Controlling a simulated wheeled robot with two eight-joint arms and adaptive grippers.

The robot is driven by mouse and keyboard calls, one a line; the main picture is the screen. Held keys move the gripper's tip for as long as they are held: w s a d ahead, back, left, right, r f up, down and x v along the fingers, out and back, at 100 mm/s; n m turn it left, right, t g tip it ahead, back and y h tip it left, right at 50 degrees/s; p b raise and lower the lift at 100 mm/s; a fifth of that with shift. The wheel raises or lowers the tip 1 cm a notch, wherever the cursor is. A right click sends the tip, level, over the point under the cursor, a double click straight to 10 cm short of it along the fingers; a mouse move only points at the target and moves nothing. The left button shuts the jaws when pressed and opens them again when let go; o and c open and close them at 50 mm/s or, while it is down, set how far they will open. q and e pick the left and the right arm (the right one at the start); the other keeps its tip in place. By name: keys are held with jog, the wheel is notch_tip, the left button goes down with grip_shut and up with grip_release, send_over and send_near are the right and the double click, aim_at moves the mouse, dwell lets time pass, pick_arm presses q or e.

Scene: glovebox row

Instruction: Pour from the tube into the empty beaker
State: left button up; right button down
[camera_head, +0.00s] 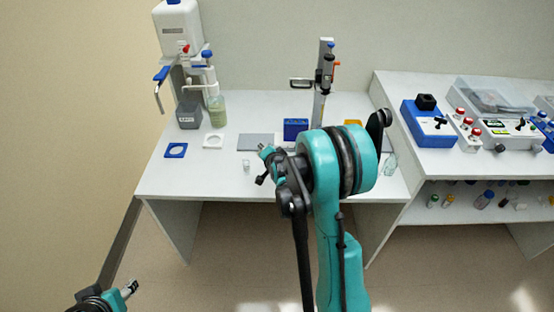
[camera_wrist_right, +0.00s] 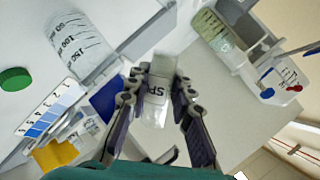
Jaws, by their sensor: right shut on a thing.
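In the head view, a small clear piece (camera_head: 246,165) shows just beyond the right gripper (camera_head: 264,166) and seems to be this tube. A clear beaker with graduation marks (camera_wrist_right: 78,48) looks empty and stands apart from the tube in the right wrist view. It seems to be the clear glass (camera_head: 390,163) right of my arm in the head view. My left gripper (camera_head: 129,288) is low at the left, off the table; its opening is unclear.
A beaker of greenish liquid (camera_head: 217,112) stands at the back left under a dispenser (camera_head: 181,28). A blue square frame (camera_head: 175,150), a white ring plate (camera_head: 213,141) and a grey plate (camera_head: 256,142) lie on the table. A pipette stand (camera_head: 322,80) rises behind my arm. A green cap (camera_wrist_right: 15,78) lies beyond the beaker.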

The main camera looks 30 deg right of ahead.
jog(key=shift+r, duration=0.1)
dwell(0.3)
jog(key=shift+f+m+t+y, duration=0.3)
jog(key=shift+f+m+y, duration=0.2)
jog(key=shift+m, duration=0.1)
dwell(1.9)
jog(key=shift+a+r+m+t+y, duration=0.1)
jog(key=shift+r+m+t+y, duration=0.2)
jog(key=shift+r+m+y, duration=0.15)
dwell(2.2)
jog(key=shift+f+m+t+y+b, duration=0.35)
jog(key=shift+m+b, duration=0.2)
jog(key=shift+b, duration=0.3)
dwell(1.6)
